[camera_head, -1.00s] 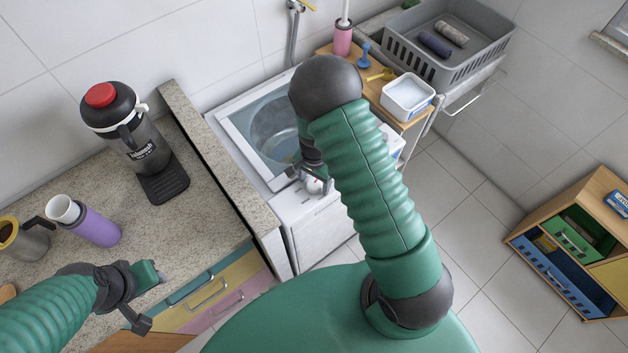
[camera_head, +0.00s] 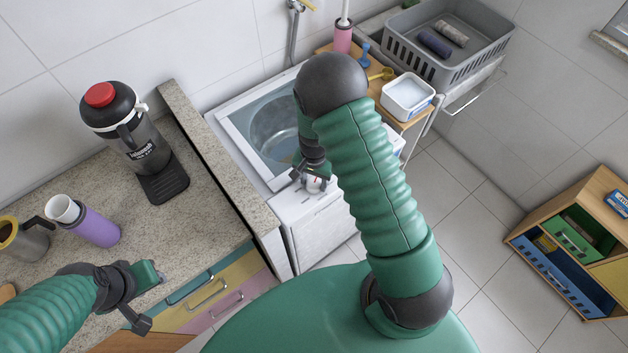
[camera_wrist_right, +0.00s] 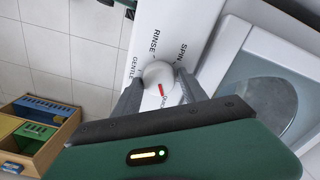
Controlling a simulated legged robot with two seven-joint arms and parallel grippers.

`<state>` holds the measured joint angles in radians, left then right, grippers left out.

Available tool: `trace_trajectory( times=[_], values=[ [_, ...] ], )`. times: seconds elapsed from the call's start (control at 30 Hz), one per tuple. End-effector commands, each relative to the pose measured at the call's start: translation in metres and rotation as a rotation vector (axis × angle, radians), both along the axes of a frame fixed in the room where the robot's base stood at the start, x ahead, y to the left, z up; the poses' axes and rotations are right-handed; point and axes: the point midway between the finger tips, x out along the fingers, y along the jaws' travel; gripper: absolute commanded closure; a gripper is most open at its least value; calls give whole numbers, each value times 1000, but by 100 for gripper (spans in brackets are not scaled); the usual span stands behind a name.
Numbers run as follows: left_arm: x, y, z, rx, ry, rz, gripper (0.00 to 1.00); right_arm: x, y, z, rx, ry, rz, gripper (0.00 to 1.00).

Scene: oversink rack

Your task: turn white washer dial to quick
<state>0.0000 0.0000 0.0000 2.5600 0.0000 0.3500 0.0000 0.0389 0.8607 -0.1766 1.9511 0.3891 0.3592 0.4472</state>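The white washer (camera_head: 318,226) stands beyond the counter, its lid glass over a round drum. Its white dial (camera_wrist_right: 158,75) has a red pointer mark, which points down in the right wrist view, toward a label partly hidden by my gripper. RINSE, SPIN and GENTLE can be read around the dial. My right gripper (camera_wrist_right: 159,78) has a finger on each side of the dial, seemingly touching it; it also shows in the head view (camera_head: 312,180). My left gripper (camera_head: 150,298) is open and empty over the front edge of the counter.
On the stone counter (camera_head: 205,235) stand a red-lidded coffee maker (camera_head: 125,130), a purple cup (camera_head: 98,228) and a steel mug (camera_head: 25,240). A grey basket (camera_head: 465,75) and white tub (camera_head: 408,95) are behind my right arm. A wooden cabinet (camera_head: 590,225) stands right; floor between is clear.

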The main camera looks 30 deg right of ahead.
Motion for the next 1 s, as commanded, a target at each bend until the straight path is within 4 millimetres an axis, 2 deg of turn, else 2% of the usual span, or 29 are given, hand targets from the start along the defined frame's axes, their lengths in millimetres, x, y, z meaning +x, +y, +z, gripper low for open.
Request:
trace_trajectory(
  times=[0.03, 0.1, 0.47, 0.57, 0.9, 1.0],
  values=[
    [0, 0, 0, 0, 0, 0, 64, 0, 0, 0, 0, 0, 0, 42],
    [0, 0, 0, 0, 0, 0, 64, 0, 0, 0, 0, 0, 0, 34],
    [0, 0, 0, 0, 0, 0, 64, 0, 0, 5, -1, 1, 0, 34],
    [0, 0, -1, 0, 0, 0, 64, 0, 1, 20, 0, -1, 3, 34],
    [0, 0, -2, 0, 0, 0, 64, 1, 0, 118, 0, -4, 1, 34],
    [0, 0, -2, 0, 0, 0, 64, 1, 0, 141, 0, -2, 0, 34]
  ],
)
